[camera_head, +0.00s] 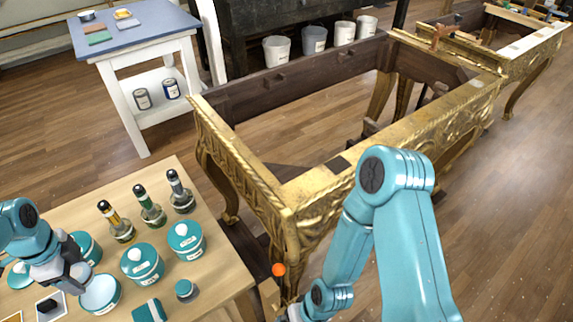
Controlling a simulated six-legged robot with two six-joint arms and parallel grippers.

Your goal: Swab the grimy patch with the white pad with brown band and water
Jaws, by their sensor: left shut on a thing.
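The gilt console (250,165) stands in the middle, with a dark grimy patch (338,164) on top of its front rail. My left gripper (80,281) is shut at the lower left, low beside an open jar (100,294) with a pale inside. What it holds is small and mostly hidden by the fingers; I take it as the white pad with brown band, but cannot see its band. I cannot tell which open jar holds water. My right gripper (292,313) is at the bottom edge, largely cut off, below the console's front corner.
The wooden table (215,275) holds lidded jars (142,263), several dropper bottles (151,208) and a teal block (149,311). An orange ball (279,270) shows near the console leg. A blue-topped side table (135,32) stands behind. My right arm crosses before the console.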

